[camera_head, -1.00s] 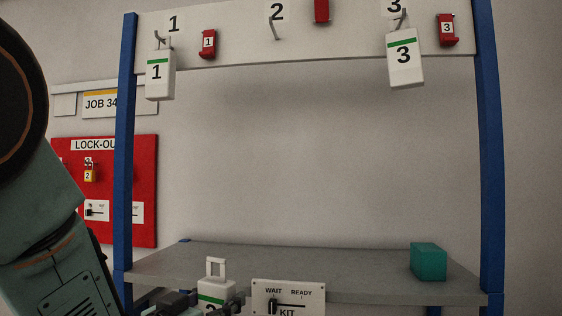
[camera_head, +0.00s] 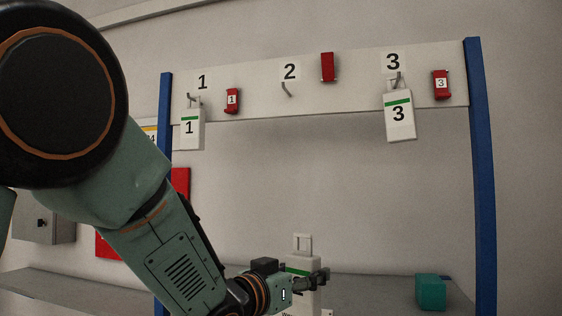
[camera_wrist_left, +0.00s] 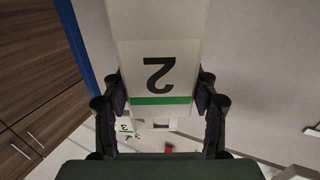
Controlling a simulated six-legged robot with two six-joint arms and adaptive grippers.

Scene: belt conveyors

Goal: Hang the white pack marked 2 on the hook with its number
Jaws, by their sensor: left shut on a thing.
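The white pack marked 2 (camera_head: 301,262) has a green stripe and a square loop on top. My left gripper (camera_head: 308,280) is shut on its sides and holds it upright in front of the shelf, below the board. The left wrist view shows the pack (camera_wrist_left: 160,40) upside down in the picture, between both fingers (camera_wrist_left: 160,97). The bare hook (camera_head: 287,90) under the number 2 is on the white board, above the pack and slightly left of it. The pack's lower part is partly hidden by the gripper. My right gripper is not in view.
Packs 1 (camera_head: 190,130) and 3 (camera_head: 400,118) hang on their hooks. Red holders (camera_head: 232,101), (camera_head: 327,67) and (camera_head: 441,85) are on the board (camera_head: 360,88). A teal block (camera_head: 430,292) sits on the shelf (camera_head: 372,295). Blue posts (camera_head: 482,180) flank the space. The wall area between is clear.

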